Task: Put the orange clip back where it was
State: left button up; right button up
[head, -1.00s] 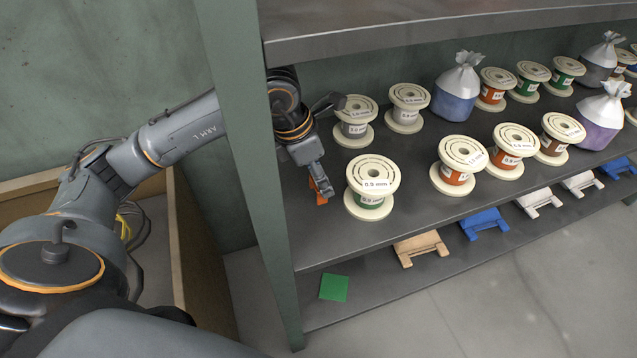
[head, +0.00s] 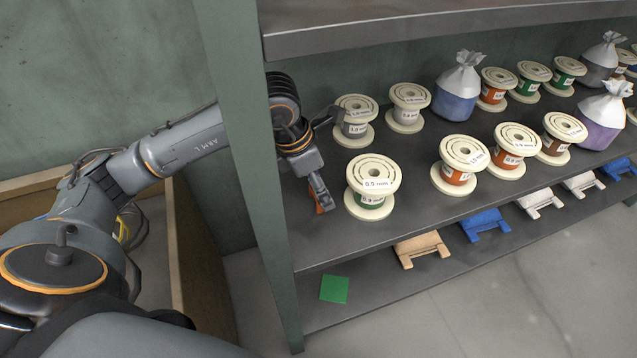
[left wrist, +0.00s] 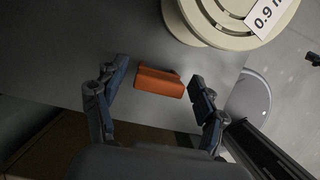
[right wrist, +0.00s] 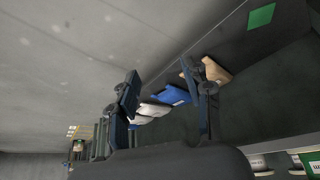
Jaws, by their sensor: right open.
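The orange clip (left wrist: 160,82) lies between the spread fingers of my left gripper (left wrist: 155,97) in the left wrist view. Gaps show on both sides, the smaller one at the right finger. In the head view the clip (head: 323,204) is partly hidden by my left gripper (head: 321,195), at the left end of the shelf board (head: 400,222), beside the 0.9 mm spool (head: 372,182) with green wire. Whether the clip touches the board is hard to tell. My right gripper (right wrist: 168,105) is open and empty, away from the clip; it is outside the head view.
A green post (head: 250,170) stands left of the clip, and an upper shelf (head: 420,30) overhangs. More spools and bags fill the board to the right. The lower shelf holds a green square (head: 334,289) and a tan holder (head: 421,248).

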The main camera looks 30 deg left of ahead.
pick_arm(q)
jog(key=shift+r, duration=0.1)
jog(key=p+v, duration=0.1)
jog(key=v, duration=0.1)
jog(key=shift+a+r, duration=0.1)
jog(key=shift+r, duration=0.25)
jog(key=shift+p+v, duration=0.4)
jog(key=shift+v, duration=1.95)
pick_arm(e)
jog(key=shift+s+d+r+g, duration=0.2)
jog(key=shift+s+g, duration=0.15)
jog(key=shift+s, duration=0.4)
jog(key=shift+s+d+r+g, duration=0.1)
jog(key=shift+s+d+g, duration=0.2)
jog(key=shift+s, duration=0.4)
jog(key=shift+a, duration=0.1)
